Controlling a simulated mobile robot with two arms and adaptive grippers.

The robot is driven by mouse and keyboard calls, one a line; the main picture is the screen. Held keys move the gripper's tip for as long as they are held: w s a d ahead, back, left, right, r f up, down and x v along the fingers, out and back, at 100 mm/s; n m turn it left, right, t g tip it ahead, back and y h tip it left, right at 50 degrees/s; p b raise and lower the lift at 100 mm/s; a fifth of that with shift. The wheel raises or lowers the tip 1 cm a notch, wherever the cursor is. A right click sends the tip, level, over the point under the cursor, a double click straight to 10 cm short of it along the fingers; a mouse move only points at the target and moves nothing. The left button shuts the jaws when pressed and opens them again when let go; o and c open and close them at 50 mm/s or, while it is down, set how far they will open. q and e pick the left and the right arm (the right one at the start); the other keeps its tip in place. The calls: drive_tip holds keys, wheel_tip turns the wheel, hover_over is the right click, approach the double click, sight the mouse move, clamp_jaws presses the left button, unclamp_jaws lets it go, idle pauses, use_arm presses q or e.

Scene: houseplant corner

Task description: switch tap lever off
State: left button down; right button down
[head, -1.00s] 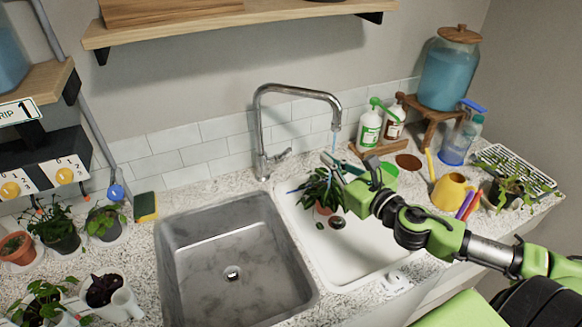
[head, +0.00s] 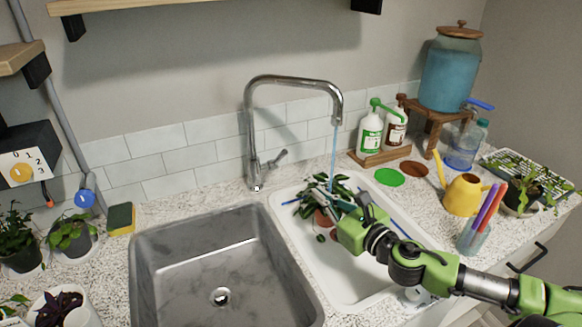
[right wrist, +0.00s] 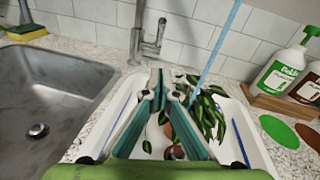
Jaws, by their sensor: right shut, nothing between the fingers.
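The chrome tap (head: 250,130) stands behind the two basins, and its arched spout points right. Its small lever (head: 277,157) sticks out to the right of the base; it also shows in the right wrist view (right wrist: 161,31). A thin blue stream of water (head: 334,152) runs from the spout toward the plant in the white basin. My right gripper (head: 327,190) is over the white basin, in front of and to the right of the lever and apart from it. In the right wrist view its fingers (right wrist: 157,78) are shut and empty, pointing toward the tap. My left gripper is out of view.
A potted plant (right wrist: 205,112) sits in the white basin (head: 350,285), partly hidden by my gripper. The grey basin (head: 150,262) is empty. Bottles (head: 370,133), a yellow watering can (head: 462,195) and a pen cup (head: 473,238) stand right. A sponge (head: 121,218) lies left.

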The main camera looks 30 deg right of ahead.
drive_tip(key=p, duration=0.3)
approach(276, 160)
drive_tip(key=w+d+f, duration=0.1)
drive_tip(key=shift+w+a+r+p, duration=0.1)
drive_tip(key=shift+w+r+p, duration=0.2)
drive_tip(key=shift+w+r, duration=0.25)
drive_tip(key=shift+w+a+r+p, duration=0.1)
drive_tip(key=shift+w+r+p, duration=0.2)
drive_tip(key=shift+w, duration=0.45)
drive_tip(key=shift+r, duration=0.2)
